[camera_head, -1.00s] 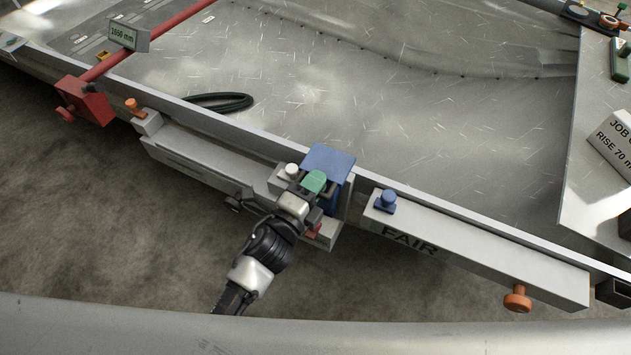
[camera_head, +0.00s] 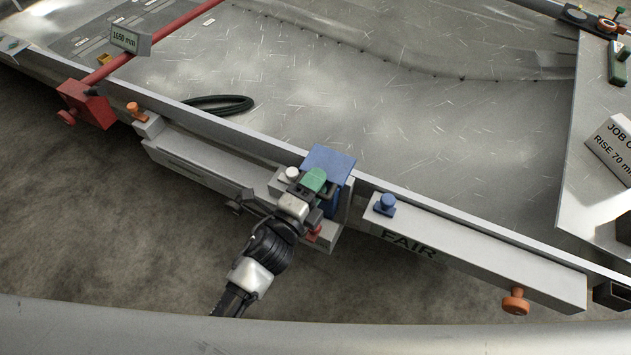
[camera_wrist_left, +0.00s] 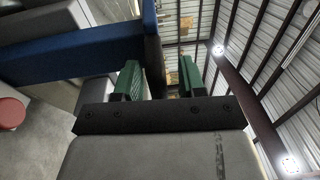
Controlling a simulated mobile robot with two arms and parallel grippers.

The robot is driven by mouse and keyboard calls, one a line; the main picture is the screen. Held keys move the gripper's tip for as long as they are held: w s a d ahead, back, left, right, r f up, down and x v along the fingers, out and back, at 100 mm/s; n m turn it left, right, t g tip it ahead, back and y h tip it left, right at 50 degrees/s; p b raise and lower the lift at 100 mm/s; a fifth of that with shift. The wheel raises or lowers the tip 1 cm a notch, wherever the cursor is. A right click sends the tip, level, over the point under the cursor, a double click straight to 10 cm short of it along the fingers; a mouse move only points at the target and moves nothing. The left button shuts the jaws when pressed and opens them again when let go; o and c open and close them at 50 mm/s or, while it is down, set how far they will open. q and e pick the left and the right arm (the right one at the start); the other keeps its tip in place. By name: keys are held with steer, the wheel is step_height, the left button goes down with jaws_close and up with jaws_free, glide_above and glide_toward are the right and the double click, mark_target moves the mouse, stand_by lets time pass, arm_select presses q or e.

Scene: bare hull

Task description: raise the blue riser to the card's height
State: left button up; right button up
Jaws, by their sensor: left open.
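The blue riser (camera_head: 328,160) has a flat blue top and a blue side below it, at the rail along the sheet's near edge. My left gripper (camera_head: 313,181), with green fingertips, is open at the riser's near left side and hides part of it. In the left wrist view the gripper (camera_wrist_left: 160,78) has its fingers apart, and the riser (camera_wrist_left: 80,52) spans the upper left. A dark upright edge shows between the fingers; I cannot tell if they touch it. The card (camera_head: 612,148) at the right edge reads "RISE 70 m", the rest cut off.
A grey bar marked FAIR (camera_head: 470,245) with a blue knob (camera_head: 386,203) and an orange knob (camera_head: 515,302) lies to the right. A white knob (camera_head: 292,173) is close left of the gripper. A red clamp (camera_head: 86,104) and black cable loop (camera_head: 222,104) are farther left.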

arm_select(q)
steer(key=v, duration=1)
steer(key=shift+s+a+b, duration=0.2)
steer(key=shift+s+b, duration=0.1)
steer(key=shift+s, duration=0.05)
arm_select(e)
steer(key=shift+w+a+r, duration=0.2)
steer(key=shift+w+r, duration=0.2)
steer(key=shift+w, duration=0.2)
arm_select(q)
steer(key=shift+f, duration=0.1)
arm_select(e)
steer(key=shift+w+d, duration=0.15)
